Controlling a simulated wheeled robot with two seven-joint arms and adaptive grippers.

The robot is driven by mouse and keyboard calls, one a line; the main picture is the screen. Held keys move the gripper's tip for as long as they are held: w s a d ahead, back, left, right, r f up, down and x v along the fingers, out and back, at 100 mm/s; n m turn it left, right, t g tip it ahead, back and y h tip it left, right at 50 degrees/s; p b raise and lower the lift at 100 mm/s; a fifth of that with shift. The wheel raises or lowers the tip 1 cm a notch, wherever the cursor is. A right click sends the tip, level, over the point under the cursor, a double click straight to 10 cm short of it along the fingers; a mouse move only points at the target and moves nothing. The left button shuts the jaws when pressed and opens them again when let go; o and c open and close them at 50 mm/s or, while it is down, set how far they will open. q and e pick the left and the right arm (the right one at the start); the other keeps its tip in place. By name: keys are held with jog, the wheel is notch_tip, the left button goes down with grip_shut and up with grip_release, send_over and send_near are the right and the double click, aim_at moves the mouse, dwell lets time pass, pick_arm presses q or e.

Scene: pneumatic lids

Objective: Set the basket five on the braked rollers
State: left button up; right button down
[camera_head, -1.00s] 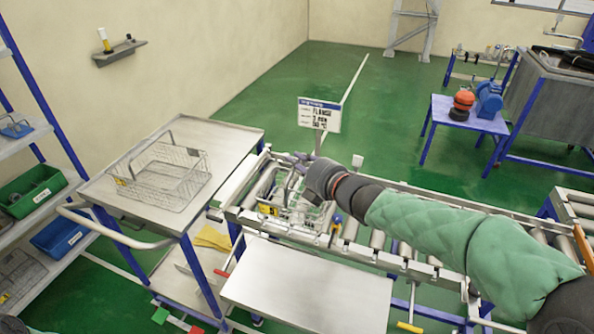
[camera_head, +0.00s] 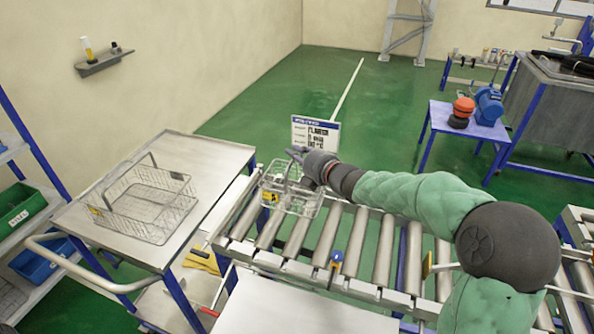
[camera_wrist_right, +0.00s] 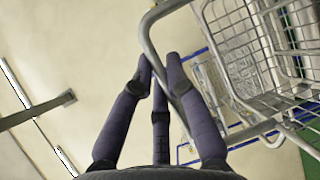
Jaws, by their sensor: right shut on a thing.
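A wire basket (camera_head: 292,200) with a yellow number tag hangs at the left end of the roller conveyor (camera_head: 325,237). The tag's number is too small to read surely. My right gripper (camera_head: 297,157) is shut on the basket's handle; in the right wrist view the dark fingers (camera_wrist_right: 162,75) close on the handle bar, and the basket mesh (camera_wrist_right: 245,45) shows at right. The basket looks raised above the rollers, but the gap underneath is hard to judge. My left gripper is not in view.
A larger-looking wire basket (camera_head: 145,212) with a yellow tag stands on the metal cart (camera_head: 208,160) at left. A sign (camera_head: 315,133) stands behind the conveyor. The rollers right of the held basket are bare.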

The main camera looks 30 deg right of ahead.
aim_at(294, 167)
jog(key=w+f, duration=0.1)
jog(key=w+d+f, duration=0.1)
jog(key=f, duration=0.1)
jog(key=w+d+f, duration=0.1)
jog(key=f, duration=0.1)
jog(key=shift+w+d+f+b, duration=0.25)
jog(key=shift+b, duration=0.15)
notch_tip(294, 167, down, 3)
jog(key=shift+w+d+f+b, duration=0.1)
jog(key=shift+w+f+b, duration=0.05)
jog(key=shift+b, duration=0.25)
jog(key=shift+f, duration=0.1)
jog(key=c, duration=1.2)
grip_release()
jog(key=shift+c, duration=0.2)
